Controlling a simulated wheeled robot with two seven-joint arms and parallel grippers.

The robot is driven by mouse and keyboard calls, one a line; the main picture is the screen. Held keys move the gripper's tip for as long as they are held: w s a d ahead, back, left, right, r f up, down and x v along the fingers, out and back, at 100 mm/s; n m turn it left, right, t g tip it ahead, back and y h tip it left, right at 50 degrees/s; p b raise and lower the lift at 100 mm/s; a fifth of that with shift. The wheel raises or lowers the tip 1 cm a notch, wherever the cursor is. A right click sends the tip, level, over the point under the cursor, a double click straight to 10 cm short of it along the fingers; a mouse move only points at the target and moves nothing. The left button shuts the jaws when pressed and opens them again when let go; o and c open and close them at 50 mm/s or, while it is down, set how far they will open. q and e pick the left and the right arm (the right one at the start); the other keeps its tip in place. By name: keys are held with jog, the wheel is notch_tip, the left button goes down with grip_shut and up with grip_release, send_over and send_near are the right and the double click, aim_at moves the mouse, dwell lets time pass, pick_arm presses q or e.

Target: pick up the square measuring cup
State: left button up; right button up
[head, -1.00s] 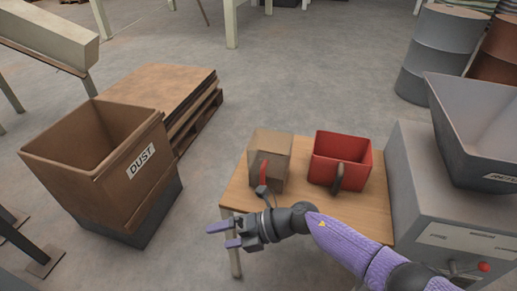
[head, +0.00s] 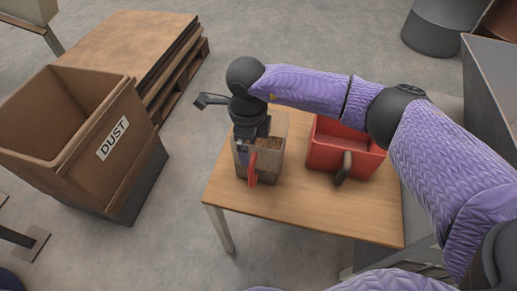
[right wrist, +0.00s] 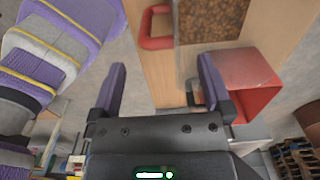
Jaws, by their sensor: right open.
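The square measuring cup (head: 270,172) is a see-through box with a red handle (head: 252,168). It stands upright on the small wooden table, with brown granules in it. In the right wrist view the cup's granules (right wrist: 212,20) and red handle (right wrist: 155,28) are at the top, beyond the fingertips. My right gripper (head: 243,152) points down over the cup's left side, close to the handle, and hides part of the cup. In the right wrist view its jaws (right wrist: 163,75) are wide apart with nothing between them. Whether a finger touches the cup is unclear. My left gripper is out of view.
A red square container (head: 345,150) with a dark handle stands to the right on the table (head: 300,212). A brown bin marked DUST (head: 75,135) and stacked boards on a pallet (head: 130,48) are at left. A grey hopper (head: 490,85) is at right. The table's front is clear.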

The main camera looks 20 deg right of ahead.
aim_at(253, 158)
jog(key=f, duration=0.2)
jog(key=f+b, duration=0.1)
jog(key=f, duration=0.1)
jog(key=f+b, duration=0.1)
jog(key=f, duration=0.1)
jog(key=shift+s+d+f, duration=0.25)
jog(key=shift+s+f, duration=0.05)
jog(key=shift+f, duration=0.25)
jog(key=shift+c, duration=0.4)
jog(key=c, duration=1.2)
grip_shut()
